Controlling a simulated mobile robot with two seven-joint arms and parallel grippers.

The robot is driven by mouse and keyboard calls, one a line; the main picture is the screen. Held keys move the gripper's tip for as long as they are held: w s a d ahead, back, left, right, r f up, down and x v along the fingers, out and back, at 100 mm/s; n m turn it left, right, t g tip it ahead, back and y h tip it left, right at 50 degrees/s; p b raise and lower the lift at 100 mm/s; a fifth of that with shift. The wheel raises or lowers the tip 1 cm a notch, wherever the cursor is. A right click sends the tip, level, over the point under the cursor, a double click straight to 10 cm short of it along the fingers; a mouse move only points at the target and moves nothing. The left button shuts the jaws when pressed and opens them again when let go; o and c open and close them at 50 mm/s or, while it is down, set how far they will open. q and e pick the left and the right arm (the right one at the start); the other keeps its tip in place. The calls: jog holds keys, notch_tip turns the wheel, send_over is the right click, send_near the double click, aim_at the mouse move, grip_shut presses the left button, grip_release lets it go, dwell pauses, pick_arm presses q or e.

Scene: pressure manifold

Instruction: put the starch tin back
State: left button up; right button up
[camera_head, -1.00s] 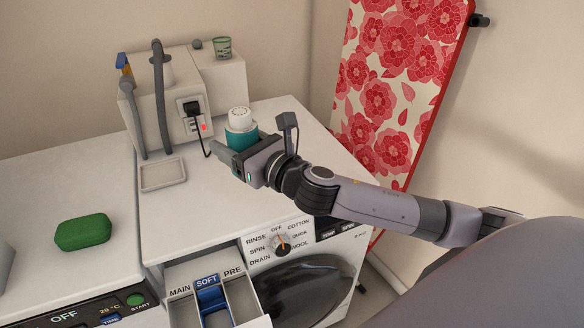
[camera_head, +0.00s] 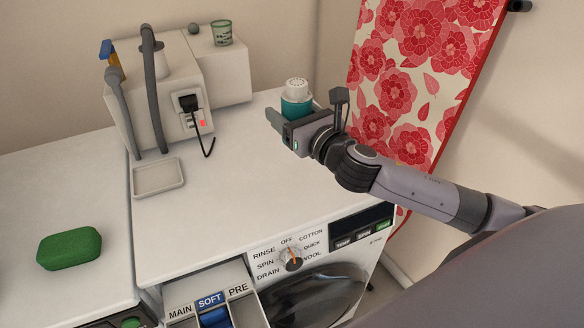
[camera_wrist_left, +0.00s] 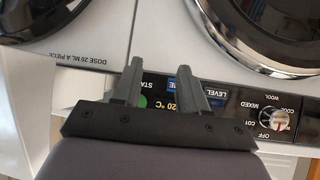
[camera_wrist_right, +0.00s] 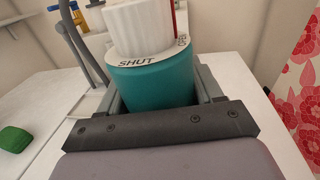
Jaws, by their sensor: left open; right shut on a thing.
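The starch tin (camera_head: 296,103) is teal with a white ribbed cap. My right gripper (camera_head: 287,121) is shut around its body, above the right-hand machine's white top near the back. I cannot tell whether its base touches the top. In the right wrist view the tin (camera_wrist_right: 150,85) stands upright between the fingers, and its collar reads "SHUT". My left gripper (camera_wrist_left: 172,82) is open and empty in the left wrist view, in front of a machine's control panel. It is out of the head view.
A white box unit (camera_head: 155,85) with hoses and a plugged socket stands at the back. A shallow tray (camera_head: 158,177) and a green lidded box (camera_head: 69,248) lie on the tops. A detergent drawer (camera_head: 212,300) is open in front.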

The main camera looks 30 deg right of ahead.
jog(key=shift+f+b, duration=1.95)
jog(key=shift+f, duration=4.6)
jog(key=shift+f, duration=0.1)
jog(key=shift+f, duration=0.15)
jog(key=o, duration=1.2)
